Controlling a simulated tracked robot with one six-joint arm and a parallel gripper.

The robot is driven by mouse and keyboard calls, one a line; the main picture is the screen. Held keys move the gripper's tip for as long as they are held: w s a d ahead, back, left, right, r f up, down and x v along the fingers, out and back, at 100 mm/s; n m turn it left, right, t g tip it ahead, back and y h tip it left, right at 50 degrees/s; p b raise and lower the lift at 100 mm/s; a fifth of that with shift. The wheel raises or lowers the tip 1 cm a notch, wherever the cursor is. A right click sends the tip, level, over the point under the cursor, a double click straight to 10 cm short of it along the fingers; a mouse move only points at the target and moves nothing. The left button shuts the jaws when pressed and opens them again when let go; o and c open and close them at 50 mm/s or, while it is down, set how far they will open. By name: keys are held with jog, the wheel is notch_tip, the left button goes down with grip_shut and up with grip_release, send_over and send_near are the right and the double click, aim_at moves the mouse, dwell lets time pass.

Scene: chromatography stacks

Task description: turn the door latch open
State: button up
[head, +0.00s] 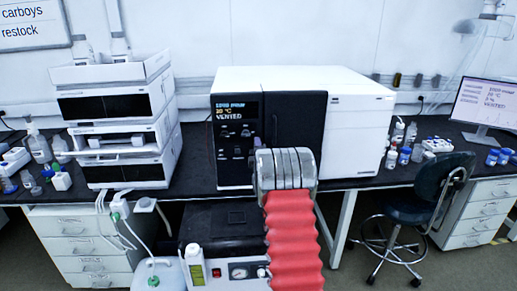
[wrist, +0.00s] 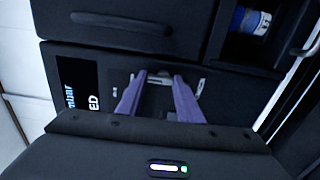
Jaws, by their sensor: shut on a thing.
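The door latch (wrist: 163,80) shows in the wrist view as a small grey metallic piece on a dark panel, between the tips of my gripper (wrist: 156,77). My gripper's two purple-grey fingers are closed on it, one on each side. The latch looks roughly level, but its exact angle is hard to tell. In the head view the dark front door (head: 295,113) belongs to a white instrument (head: 350,110) on the bench. There my arm's grey wrist and red sleeve stand in front of it and hide the latch and fingers.
A lit display reading VENTED (head: 235,112) is left of the door. A stack of white modules (head: 122,115) stands to the left. Small bottles (head: 405,150) and a monitor (head: 486,101) are to the right. A blue stool (head: 415,200) stands before the bench.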

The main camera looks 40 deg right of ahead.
jog(key=shift+a+f, duration=0.1)
jog(key=shift+f, duration=0.25)
jog(key=o, duration=0.8)
jog(key=shift+c, duration=0.2)
jog(key=o, duration=0.3)
jog(key=shift+r, duration=0.2)
jog(key=shift+v, duration=6.85)
